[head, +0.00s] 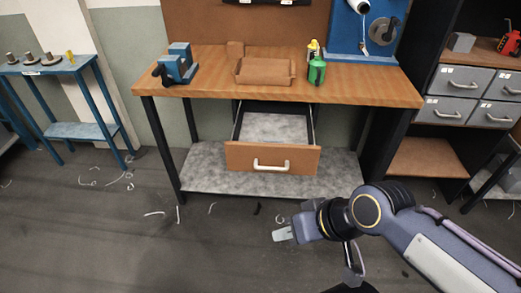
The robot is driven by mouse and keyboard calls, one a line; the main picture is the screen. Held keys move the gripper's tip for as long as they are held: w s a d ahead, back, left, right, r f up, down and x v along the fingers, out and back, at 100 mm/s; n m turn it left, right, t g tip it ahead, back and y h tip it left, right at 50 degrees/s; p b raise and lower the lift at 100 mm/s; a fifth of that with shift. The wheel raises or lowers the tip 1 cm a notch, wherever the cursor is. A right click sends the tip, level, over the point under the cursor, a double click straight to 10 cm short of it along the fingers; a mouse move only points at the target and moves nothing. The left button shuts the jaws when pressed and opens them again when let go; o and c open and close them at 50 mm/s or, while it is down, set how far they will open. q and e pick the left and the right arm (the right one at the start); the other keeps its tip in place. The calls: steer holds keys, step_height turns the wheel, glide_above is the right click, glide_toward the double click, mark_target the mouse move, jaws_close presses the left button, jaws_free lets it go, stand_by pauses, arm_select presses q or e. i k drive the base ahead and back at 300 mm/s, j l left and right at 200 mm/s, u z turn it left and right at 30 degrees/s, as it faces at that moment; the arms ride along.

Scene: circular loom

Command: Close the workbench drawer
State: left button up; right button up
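The workbench drawer (272,158) is pulled out from under the wooden benchtop (210,68). Its brown front has a white bar handle (270,166), and its grey inside looks empty. My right gripper (284,234) is in front of the drawer and lower in the picture, apart from the handle. A pale fingertip shows, but the gap between the fingers cannot be made out. I see nothing held in it. My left gripper is not in view.
A blue vise (178,65), a brown tray (264,72) and a green bottle (317,71) stand on the benchtop. A grey shelf (210,172) lies below the drawer. A cabinet (448,110) stands at the right, a blue table (60,67) at the left. The floor before the bench is open, with scattered shavings.

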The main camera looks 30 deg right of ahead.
mark_target(291, 122)
steer(key=z, duration=1.05)
steer(key=i, duration=1.05)
